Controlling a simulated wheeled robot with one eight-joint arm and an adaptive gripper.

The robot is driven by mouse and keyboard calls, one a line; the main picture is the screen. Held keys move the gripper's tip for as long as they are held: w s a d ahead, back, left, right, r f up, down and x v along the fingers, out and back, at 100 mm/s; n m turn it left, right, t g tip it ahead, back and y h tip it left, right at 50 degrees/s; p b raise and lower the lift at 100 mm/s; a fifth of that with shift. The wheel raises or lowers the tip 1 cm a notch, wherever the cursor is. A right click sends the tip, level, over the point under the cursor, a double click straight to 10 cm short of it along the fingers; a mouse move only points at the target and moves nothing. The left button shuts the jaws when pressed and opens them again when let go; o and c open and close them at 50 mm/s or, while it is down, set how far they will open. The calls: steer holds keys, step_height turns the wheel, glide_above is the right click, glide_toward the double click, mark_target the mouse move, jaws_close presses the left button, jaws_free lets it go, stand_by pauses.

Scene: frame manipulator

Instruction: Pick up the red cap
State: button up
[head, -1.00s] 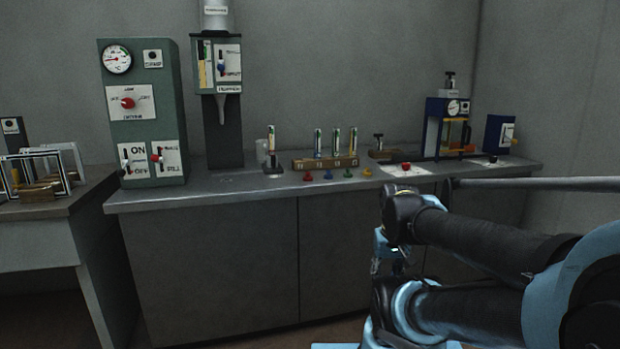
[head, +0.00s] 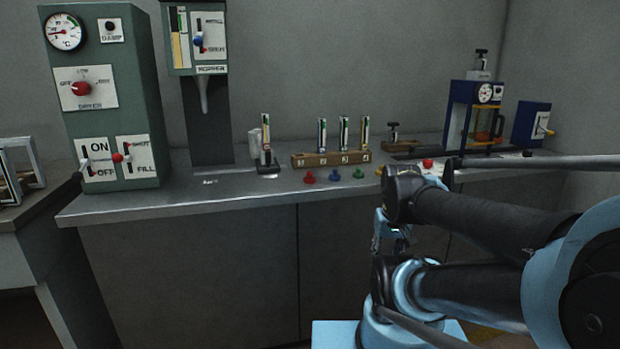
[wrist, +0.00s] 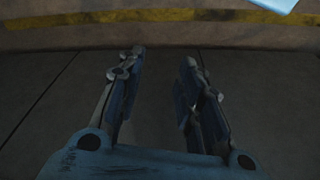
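The red cap (head: 309,177) lies on the bench top (head: 230,191) in the head view, in front of the wooden tube rack (head: 311,160). It is the leftmost in a row of small caps, left of a blue cap (head: 334,175) and a green cap (head: 358,173). My gripper (wrist: 165,65) is open in the wrist view, with its two fingers apart and nothing between them. In the head view my folded arm is at the right, in front of the bench and well away from the red cap. The gripper's fingertips are hard to make out there.
A yellow cap (head: 380,171) is close to my arm's outline. A separate red button (head: 428,163) sits farther right. A tube in a stand (head: 266,158) is left of the rack. A green control cabinet (head: 110,110) stands at the left. The bench front strip is clear.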

steer(key=shift+o, duration=0.7)
steer(key=shift+w, duration=0.1)
steer(key=w+a+r+n+g, duration=0.1)
steer(key=w+a+r+n, duration=0.3)
steer(key=w+r+n, duration=0.35)
steer(key=w+a+r+n, duration=0.5)
steer(key=w+r, duration=0.4)
steer(key=r, duration=0.1)
steer(key=w+a+r+n+g, duration=0.1)
steer(key=w+a+r+n, duration=0.3)
steer(key=w+r+n, duration=0.4)
steer(key=w+a+r+n, duration=0.5)
steer(key=w+a, duration=0.2)
steer(key=a, duration=0.1)
glide_above(310, 172)
steer(key=w, duration=0.1)
steer(key=f, duration=1.1)
steer(key=shift+w+d+f, duration=0.2)
steer(key=shift+d+f, duration=0.1)
steer(key=shift+s+a+f, duration=0.15)
steer(key=shift+f, duration=0.75)
steer(key=shift+s+a+f, duration=0.1)
steer(key=shift+s+f, duration=0.05)
steer(key=shift+f, duration=0.8)
steer(key=shift+s+a+f, duration=0.15)
steer(key=shift+f, duration=0.75)
